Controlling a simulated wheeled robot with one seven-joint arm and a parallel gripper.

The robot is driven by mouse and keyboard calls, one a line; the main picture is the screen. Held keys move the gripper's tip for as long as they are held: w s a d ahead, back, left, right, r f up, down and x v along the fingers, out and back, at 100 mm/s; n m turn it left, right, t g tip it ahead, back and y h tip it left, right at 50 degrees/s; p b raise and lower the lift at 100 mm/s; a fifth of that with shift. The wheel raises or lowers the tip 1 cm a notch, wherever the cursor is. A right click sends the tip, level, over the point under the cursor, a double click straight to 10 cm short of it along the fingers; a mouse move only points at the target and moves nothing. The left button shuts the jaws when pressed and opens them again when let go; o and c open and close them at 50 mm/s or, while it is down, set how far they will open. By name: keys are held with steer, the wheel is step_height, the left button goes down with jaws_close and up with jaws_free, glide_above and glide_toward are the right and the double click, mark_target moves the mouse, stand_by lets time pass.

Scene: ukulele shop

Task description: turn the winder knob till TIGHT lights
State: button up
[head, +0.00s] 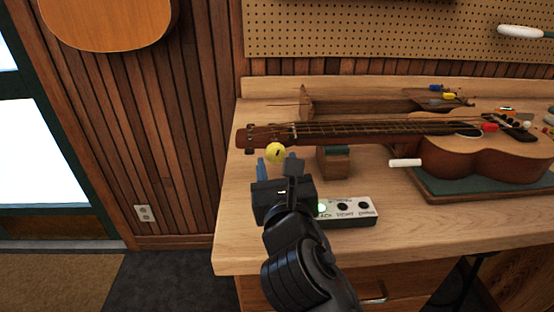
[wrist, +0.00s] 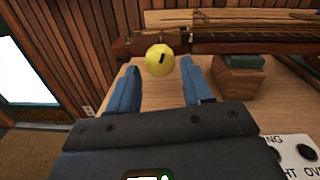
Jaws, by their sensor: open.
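The yellow round winder knob (head: 275,153) with a dark mark sits at the headstock end of the ukulele (head: 470,145). In the wrist view the knob (wrist: 160,60) appears between and just beyond my blue fingertips. My gripper (head: 277,164) is open and empty, its fingers pointing at the knob, apparently not touching it. A white indicator box (head: 347,215) lies on the bench right of my gripper. Its left visible lamp glows green beside a partly hidden label ending in "ACK"; the two lamps to the right are dark. My gripper and arm hide the box's left end.
A wooden block (head: 333,163) with a green top stands under the neck, right of my gripper. A white cylinder (head: 405,162) lies near the ukulele body. The wooden bench (head: 245,235) has clear space at its front left. A pegboard (head: 350,30) hangs behind.

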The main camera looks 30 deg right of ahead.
steer(key=shift+x, duration=0.95)
steer(key=c, duration=0.8)
